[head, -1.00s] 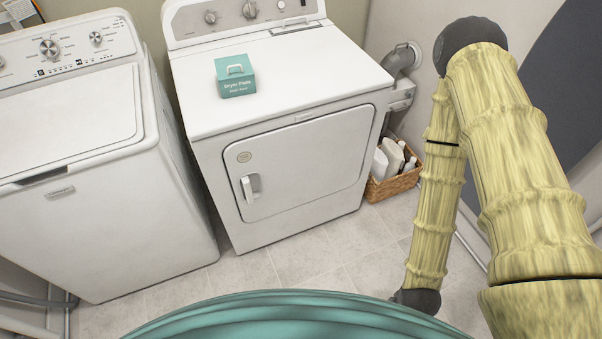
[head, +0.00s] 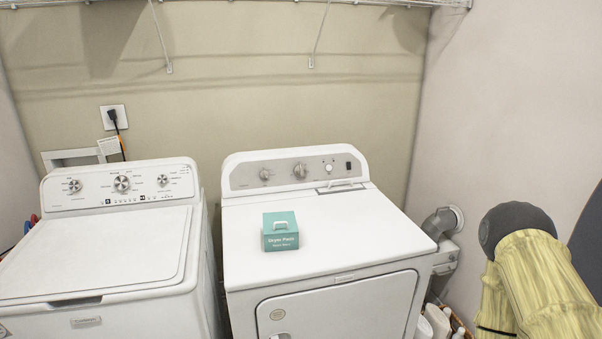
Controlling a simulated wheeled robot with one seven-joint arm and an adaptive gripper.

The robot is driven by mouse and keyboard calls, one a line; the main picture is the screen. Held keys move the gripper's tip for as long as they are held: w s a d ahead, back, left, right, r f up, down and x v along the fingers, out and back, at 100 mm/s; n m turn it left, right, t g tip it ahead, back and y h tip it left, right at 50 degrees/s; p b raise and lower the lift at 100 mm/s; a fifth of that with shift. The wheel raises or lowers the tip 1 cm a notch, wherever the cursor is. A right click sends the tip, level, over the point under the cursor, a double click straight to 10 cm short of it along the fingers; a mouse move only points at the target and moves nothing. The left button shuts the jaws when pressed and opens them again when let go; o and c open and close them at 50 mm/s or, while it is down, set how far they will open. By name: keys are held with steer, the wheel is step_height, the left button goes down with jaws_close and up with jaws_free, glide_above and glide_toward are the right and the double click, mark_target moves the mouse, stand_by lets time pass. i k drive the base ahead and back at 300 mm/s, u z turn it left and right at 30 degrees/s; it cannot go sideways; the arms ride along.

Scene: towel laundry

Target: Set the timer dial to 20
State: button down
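The dryer (head: 375,235) stands right of centre in the head view, with its grey control panel (head: 282,172) at the back of its top. The panel carries a large middle dial (head: 300,170), a smaller dial (head: 265,174) to its left, and small controls to its right. I cannot tell which dial is the timer, and the numbers and dial settings are too small to read. My gripper is out of view; only part of my yellow arm shows at the lower right.
A teal Dryer Pads box (head: 281,232) sits on the dryer top, in front of the panel. A washer (head: 90,250) with its own dials stands to the left. A wire shelf (head: 235,3) runs along the wall above. A vent duct (head: 440,222) is at the dryer's right.

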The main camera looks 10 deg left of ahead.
mark_target(299, 171)
steer(key=z, duration=1.7)
steer(key=i, duration=1.25)
steer(key=u, duration=1.2)
